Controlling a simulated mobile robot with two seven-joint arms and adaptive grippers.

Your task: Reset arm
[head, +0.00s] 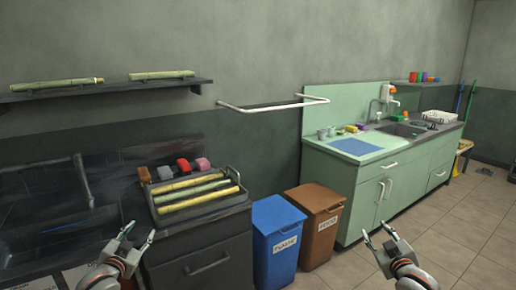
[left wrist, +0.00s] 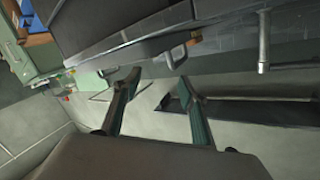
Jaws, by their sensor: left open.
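My left gripper (head: 140,240) is at the lower left of the head view, in front of the dark counter. Its fingers are spread and nothing is between them; they also show open and empty in the left wrist view (left wrist: 158,90). My right gripper (head: 378,240) is at the bottom right of the head view, over the tiled floor. Its fingers are apart and it holds nothing. Both grippers point up and away from me, clear of the objects.
Sugarcane pieces lie in a tray (head: 248,199) on the dark counter (head: 205,238), and two more lie on a wall shelf (head: 120,90). A blue bin (head: 280,245) and a brown bin (head: 318,228) stand right of the counter. A green sink cabinet (head: 345,178) is beyond.

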